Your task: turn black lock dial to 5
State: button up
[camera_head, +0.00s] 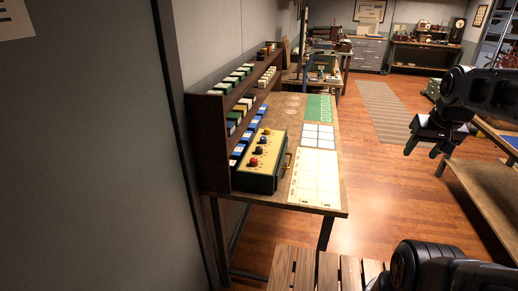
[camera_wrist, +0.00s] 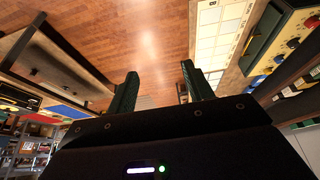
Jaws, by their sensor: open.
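A box with a yellow top panel (camera_head: 266,150) and dark sides stands on the workbench in the head view. Several small dials run along its panel. The black lock dial (camera_head: 259,149) sits just behind a red dial (camera_head: 253,163); its setting is too small to read. My gripper (camera_head: 424,162) is open and empty in the air at the right, well away from the box. In the wrist view the open fingers (camera_wrist: 160,72) have only floor beyond them.
The workbench (camera_head: 316,211) carries a dark shelf rack (camera_head: 215,150) with small boxes, left of the dial box. White sheets (camera_head: 314,178) and a green mat (camera_head: 318,108) lie on the bench. A wooden table (camera_head: 480,190) stands at the right. Open floor (camera_head: 375,190) lies between.

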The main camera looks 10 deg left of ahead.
jog(key=w+a+r+n+g, duration=0.1)
jog(key=w+a+r+n, duration=0.3)
jog(key=w+a, duration=0.55)
jog(key=n+g, duration=0.4)
jog(key=n, duration=1.2)
send_over(259, 148)
notch_tip(259, 148, down, 16)
notch_tip(259, 148, down, 11)
jog(key=shift+w+a+r, duration=0.1)
jog(key=c, duration=1)
